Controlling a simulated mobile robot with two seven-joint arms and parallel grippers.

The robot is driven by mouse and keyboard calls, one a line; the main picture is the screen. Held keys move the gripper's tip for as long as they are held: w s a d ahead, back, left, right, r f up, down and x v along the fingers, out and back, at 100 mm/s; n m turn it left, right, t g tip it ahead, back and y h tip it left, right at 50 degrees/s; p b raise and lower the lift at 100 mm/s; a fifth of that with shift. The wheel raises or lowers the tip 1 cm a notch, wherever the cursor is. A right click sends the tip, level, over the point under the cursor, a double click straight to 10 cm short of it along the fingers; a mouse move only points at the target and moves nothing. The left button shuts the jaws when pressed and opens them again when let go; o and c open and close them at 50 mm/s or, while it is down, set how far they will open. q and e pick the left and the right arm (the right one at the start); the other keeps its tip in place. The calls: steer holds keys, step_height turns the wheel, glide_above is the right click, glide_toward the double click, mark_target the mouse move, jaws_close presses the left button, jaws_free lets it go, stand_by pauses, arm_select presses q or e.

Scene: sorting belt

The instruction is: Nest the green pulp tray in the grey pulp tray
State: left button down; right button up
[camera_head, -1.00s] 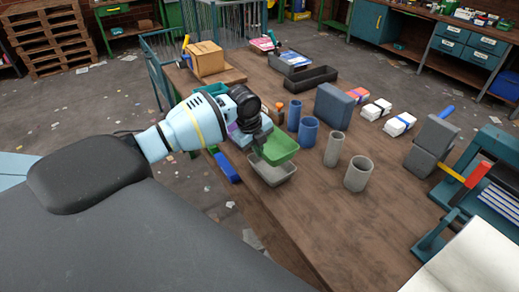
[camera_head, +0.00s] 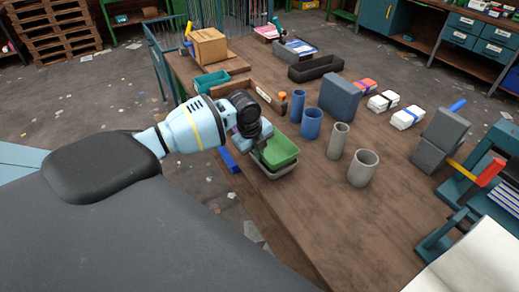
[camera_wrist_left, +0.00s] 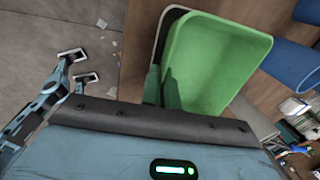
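The green pulp tray (camera_head: 280,151) sits over the grey pulp tray (camera_head: 277,174) near the table's left edge. Only the grey tray's near side and rim show below it. In the left wrist view, the green tray (camera_wrist_left: 222,62) covers most of the grey tray (camera_wrist_left: 163,25), whose rim shows along one side. I cannot tell whether the green tray bears fully on it. My left gripper (camera_head: 257,151) is shut on the green tray's near-left wall; its fingers look dark green in the wrist view. My right gripper (camera_wrist_left: 79,65) is open and empty over the floor in the wrist view.
Blue tubes (camera_head: 311,124) and grey tubes (camera_head: 362,168) stand right of the trays. A dark block (camera_head: 339,98) is behind them. The table's front stretch is clear.

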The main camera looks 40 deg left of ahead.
arm_select(q)
steer(key=c, duration=2.1)
jaws_free()
steer(key=o, duration=0.5)
arm_select(e)
steer(key=shift+d+f, duration=0.1)
